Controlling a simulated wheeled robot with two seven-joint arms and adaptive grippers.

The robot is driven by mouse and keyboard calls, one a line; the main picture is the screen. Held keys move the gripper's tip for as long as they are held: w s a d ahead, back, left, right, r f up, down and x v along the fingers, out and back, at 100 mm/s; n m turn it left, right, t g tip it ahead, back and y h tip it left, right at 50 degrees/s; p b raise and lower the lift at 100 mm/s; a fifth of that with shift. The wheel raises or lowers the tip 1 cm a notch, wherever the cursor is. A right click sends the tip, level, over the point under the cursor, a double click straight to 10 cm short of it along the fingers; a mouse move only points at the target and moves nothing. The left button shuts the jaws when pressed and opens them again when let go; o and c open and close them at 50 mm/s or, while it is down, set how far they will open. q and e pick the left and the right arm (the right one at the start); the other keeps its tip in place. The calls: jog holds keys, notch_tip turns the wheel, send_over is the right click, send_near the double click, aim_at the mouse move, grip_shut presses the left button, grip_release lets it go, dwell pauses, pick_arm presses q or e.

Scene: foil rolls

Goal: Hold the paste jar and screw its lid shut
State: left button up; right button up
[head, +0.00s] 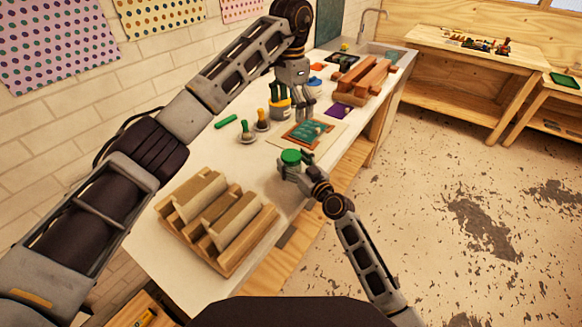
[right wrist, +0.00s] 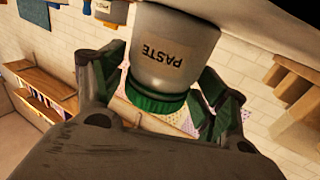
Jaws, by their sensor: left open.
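The paste jar (right wrist: 177,50) is grey with a PASTE label and shows upside down in the right wrist view. Its green lid (head: 291,156) sits on top; whether it is tight I cannot tell. The lid also shows below the jar in the right wrist view (right wrist: 158,105). My right gripper (head: 296,168) has its fingers on both sides of the jar, closed in on it near the table's front edge.
A wooden rack (head: 215,220) stands at the near left of the white table (head: 150,250). A green stick (head: 226,121), small brush-like tools (head: 262,121) and a yellow-banded pot (head: 281,108) lie behind. A wooden rack with brown rolls (head: 364,78) stands farther back.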

jog(key=shift+o, duration=0.5)
jog(key=v, duration=1.2)
dwell(0.3)
dwell(0.7)
